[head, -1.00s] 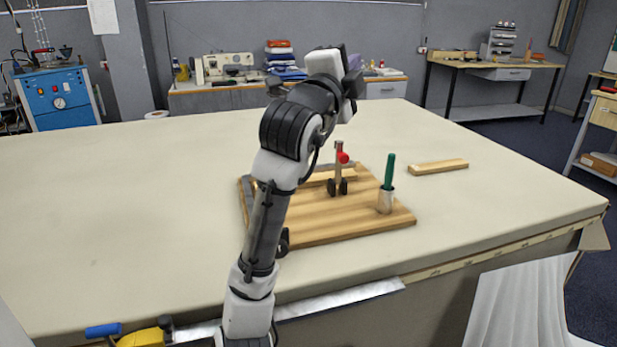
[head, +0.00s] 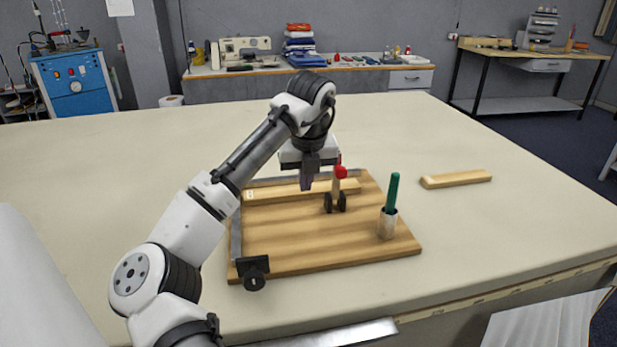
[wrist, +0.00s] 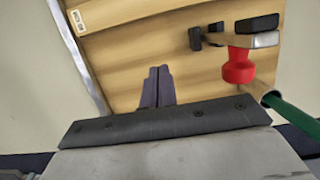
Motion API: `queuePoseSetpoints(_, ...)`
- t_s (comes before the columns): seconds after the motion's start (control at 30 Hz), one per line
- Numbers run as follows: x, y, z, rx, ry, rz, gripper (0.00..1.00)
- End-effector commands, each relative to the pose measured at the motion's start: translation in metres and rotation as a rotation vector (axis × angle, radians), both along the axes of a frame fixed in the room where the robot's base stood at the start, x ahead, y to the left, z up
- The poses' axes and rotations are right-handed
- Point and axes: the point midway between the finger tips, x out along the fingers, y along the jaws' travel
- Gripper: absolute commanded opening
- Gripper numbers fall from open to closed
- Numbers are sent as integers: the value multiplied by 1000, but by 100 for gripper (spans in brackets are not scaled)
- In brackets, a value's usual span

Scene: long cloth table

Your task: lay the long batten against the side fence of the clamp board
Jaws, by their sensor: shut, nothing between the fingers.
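The long batten (head: 275,193) lies on the wooden clamp board (head: 320,245), just in front of the back metal strip and roughly parallel to it. Its labelled left end (wrist: 80,22) is at or close to the metal fence (head: 236,235) on the board's left side; I cannot tell whether they touch. That fence also shows in the wrist view (wrist: 82,60). My gripper (head: 306,187) is shut and empty, pointing down over the board by the batten's middle. In the wrist view its fingertips (wrist: 158,70) appear over bare board, apart from the batten.
A red-knobbed clamp (head: 341,173) stands right of my gripper, by the batten's right end. A metal cup (head: 387,224) holds a green-handled tool (head: 392,190). A black stop (head: 253,270) sits at the front-left corner. A shorter batten (head: 456,179) lies right of the board.

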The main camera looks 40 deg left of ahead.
Motion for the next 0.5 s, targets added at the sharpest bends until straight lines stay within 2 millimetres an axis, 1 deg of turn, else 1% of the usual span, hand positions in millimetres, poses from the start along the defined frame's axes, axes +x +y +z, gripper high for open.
queuePoseSetpoints(0.2, 7, 8, -45, -2, 2, 1, 0)
queuePoseSetpoints(0.37, 13, 15, -78, -1, 0, 1, 0)
queuePoseSetpoints(0.4, 18, 20, -73, 1, 0, 1, 0)
queuePoseSetpoints(0.5, 27, 30, -74, 1, -1, 1, 0)
